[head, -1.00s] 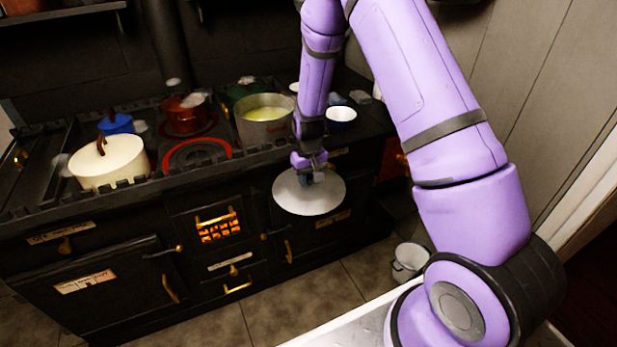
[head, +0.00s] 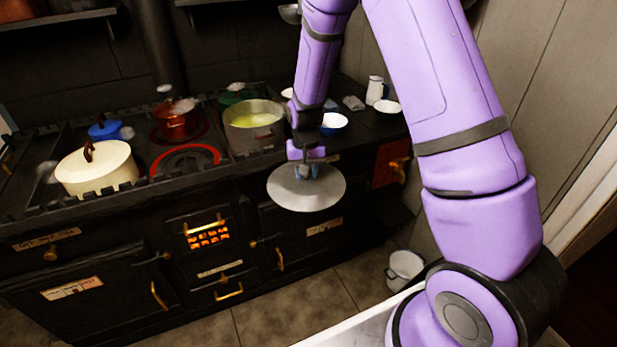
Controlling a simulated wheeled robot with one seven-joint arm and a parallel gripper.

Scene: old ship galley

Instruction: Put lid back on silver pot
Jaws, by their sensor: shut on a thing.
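The silver pot (head: 252,139) stands uncovered at the right of the stove top, with yellowish-green liquid in it. My gripper (head: 307,170) is shut on the silver lid (head: 306,196), a round grey disc. The lid hangs in front of the stove's front face, to the right of the pot and lower than its rim in the picture. The lid's knob is mostly hidden between my fingers. My wrist is close to the pot's right side in the picture, and I cannot tell whether they touch.
A blue-white bowl (head: 333,123) is right of my wrist. A white bucket (head: 404,267) stands on the floor.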

